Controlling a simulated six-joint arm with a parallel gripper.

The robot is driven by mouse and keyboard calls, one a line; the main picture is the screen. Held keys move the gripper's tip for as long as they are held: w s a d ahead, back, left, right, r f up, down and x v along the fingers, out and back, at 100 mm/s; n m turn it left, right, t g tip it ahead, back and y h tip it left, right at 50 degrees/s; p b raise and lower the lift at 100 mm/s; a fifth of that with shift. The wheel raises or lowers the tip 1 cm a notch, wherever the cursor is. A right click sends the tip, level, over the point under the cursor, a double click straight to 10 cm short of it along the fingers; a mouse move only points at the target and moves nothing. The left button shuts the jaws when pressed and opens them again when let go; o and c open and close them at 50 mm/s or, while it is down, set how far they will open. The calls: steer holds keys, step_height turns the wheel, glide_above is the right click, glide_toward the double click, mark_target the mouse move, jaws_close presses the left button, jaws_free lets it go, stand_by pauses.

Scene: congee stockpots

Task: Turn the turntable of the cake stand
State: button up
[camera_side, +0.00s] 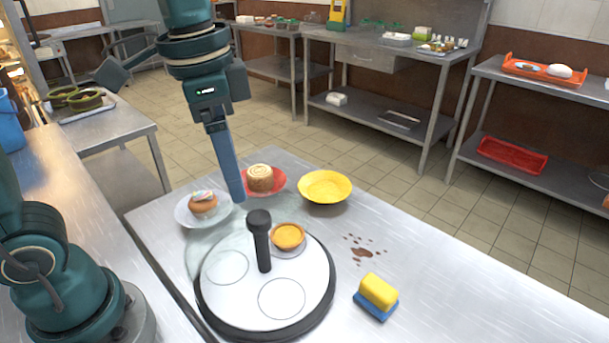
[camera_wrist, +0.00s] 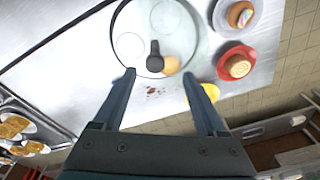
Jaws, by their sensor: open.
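The turntable (camera_side: 226,307) is a white round disc with a dark rim, lying on the metal table. A black knobbed post (camera_side: 260,240) stands upright on it, and a small yellow tart (camera_side: 288,236) sits beside the post in one of the outlined circles. In the wrist view the turntable (camera_wrist: 128,18) lies beyond the fingers, with the post (camera_wrist: 155,56) between and past the fingertips. My gripper (camera_side: 240,197) hangs above the table, behind the post in the side view. It also shows in the wrist view (camera_wrist: 160,75), open, with nothing between the fingers.
A white plate with a frosted cake (camera_side: 203,203), a red plate with a rolled cake (camera_side: 260,178) and a yellow bowl (camera_side: 325,187) stand behind the turntable. A yellow and blue sponge (camera_side: 377,293) and brown spots (camera_side: 362,250) lie to its right. The table's front right is bare.

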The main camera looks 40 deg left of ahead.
mark_target(258, 216)
steer(key=shift+w+d+f+m+g, duration=0.15)
steer(key=shift+w+d+f+g, duration=0.15)
steer(key=shift+w, duration=0.2)
steer(key=shift+w+d+f+m+g, duration=0.15)
steer(key=shift+w+d+f+g, duration=0.1)
steer(key=shift+w+f, duration=0.2)
steer(key=shift+w+d+f, duration=0.15)
steer(key=shift+f, duration=2.95)
jaws_close()
